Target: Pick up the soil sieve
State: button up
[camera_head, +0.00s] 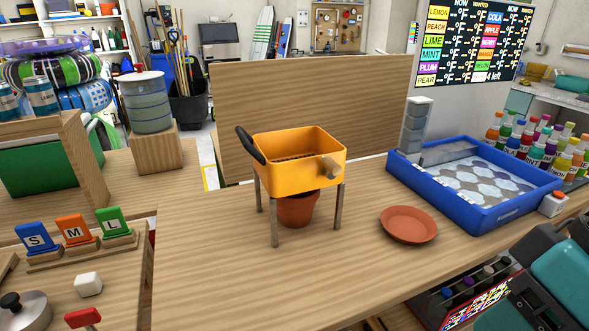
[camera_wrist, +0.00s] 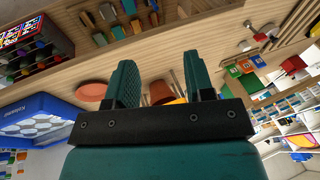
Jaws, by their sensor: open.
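The soil sieve (camera_head: 297,173) is an orange-yellow open box with a dark mesh floor and a black handle (camera_head: 250,146) at its left. It rests on thin grey legs on the wooden table. A terracotta pot (camera_head: 297,208) stands under it. In the wrist view my gripper (camera_wrist: 160,75) has two teal fingers spread wide apart, with nothing between them. The pot (camera_wrist: 160,93) shows beyond the gap there, and the sieve is mostly hidden behind the gripper. In the head view a teal part of my arm is at the lower right, well away from the sieve.
A terracotta saucer (camera_head: 408,225) lies right of the sieve. A blue tray (camera_head: 478,212) stands farther right, with several bottles (camera_head: 545,150) beyond. A wooden panel (camera_head: 310,110) rises behind the sieve. S, M and L tags (camera_head: 72,230) stand at left. The table's front middle is clear.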

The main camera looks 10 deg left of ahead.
aim_at(287, 163)
jog(key=u, duration=2)
jog(key=i, duration=0.55)
jog(key=z, duration=0.95)
